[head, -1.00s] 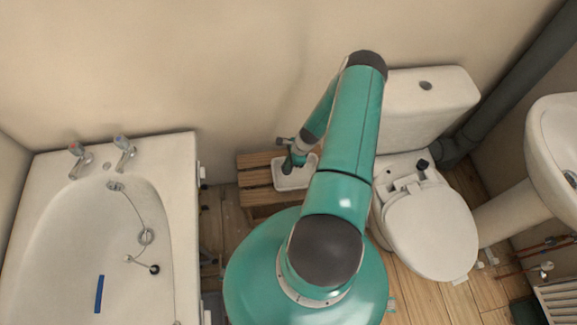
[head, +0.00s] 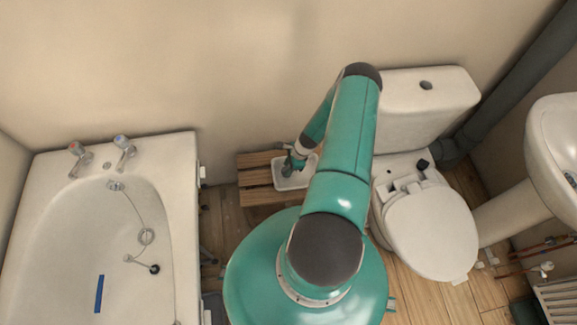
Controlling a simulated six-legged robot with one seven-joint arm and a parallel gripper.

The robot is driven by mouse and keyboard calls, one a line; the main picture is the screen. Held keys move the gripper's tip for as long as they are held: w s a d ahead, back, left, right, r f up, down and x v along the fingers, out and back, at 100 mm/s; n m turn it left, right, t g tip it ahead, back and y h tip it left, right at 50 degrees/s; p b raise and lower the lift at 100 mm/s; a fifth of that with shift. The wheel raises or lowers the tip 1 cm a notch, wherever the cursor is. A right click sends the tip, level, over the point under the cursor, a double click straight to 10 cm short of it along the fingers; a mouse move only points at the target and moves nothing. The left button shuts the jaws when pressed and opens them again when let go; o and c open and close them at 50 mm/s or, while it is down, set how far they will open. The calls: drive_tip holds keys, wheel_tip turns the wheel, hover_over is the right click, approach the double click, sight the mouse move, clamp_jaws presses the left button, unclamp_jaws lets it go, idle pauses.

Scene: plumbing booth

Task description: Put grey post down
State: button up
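My gripper (head: 292,163) points down over a white tray (head: 291,184) on the slatted wooden stool (head: 256,178). It is small and dark at this distance, and I cannot tell whether its fingers are open or shut. I cannot make out the grey post for certain; it may be at the gripper's tip or hidden by my arm. My green arm covers the right part of the stool.
The bathtub (head: 185,225) stands on the left, with a blue strip (head: 99,294) in it. The toilet (head: 430,235) is close on the right, with a small black piece (head: 422,165) behind its lid. A basin (head: 555,150) is at far right.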

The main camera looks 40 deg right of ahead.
drive_tip(key=v, duration=1.2)
drive_tip(key=w+a+r+n+h, duration=0.1)
drive_tip(key=w+r+n, duration=0.2)
drive_tip(key=r, duration=0.6)
drive_tip(key=w+a+r+n, duration=0.2)
drive_tip(key=w+r+n, duration=0.15)
drive_tip(key=r, duration=0.45)
drive_tip(key=w+a+r+n+h, duration=0.1)
drive_tip(key=a+r+n, duration=0.3)
drive_tip(key=r, duration=0.5)
drive_tip(key=w+a+r+n+h, duration=0.1)
drive_tip(key=a+r+n, duration=0.1)
drive_tip(key=a+r, duration=0.5)
drive_tip(key=s+a+r+n+t+h, duration=0.1)
drive_tip(key=s+a+r+n, duration=0.2)
drive_tip(key=a+r, duration=0.35)
drive_tip(key=s+a+r+n, duration=0.2)
drive_tip(key=a+r+n, duration=0.1)
drive_tip(key=r, duration=0.7)
drive_tip(key=s+a+r+n+t, duration=0.1)
drive_tip(key=s+a+r+n, duration=0.2)
drive_tip(key=s, duration=0.3)
drive_tip(key=s+a+r+n+t, duration=0.1)
drive_tip(key=s+a+r+n, duration=0.2)
drive_tip(key=s+a, duration=0.1)
drive_tip(key=shift+s+a+r, duration=0.35)
drive_tip(key=shift+s+a, duration=0.05)
drive_tip(key=shift+s, duration=0.45)
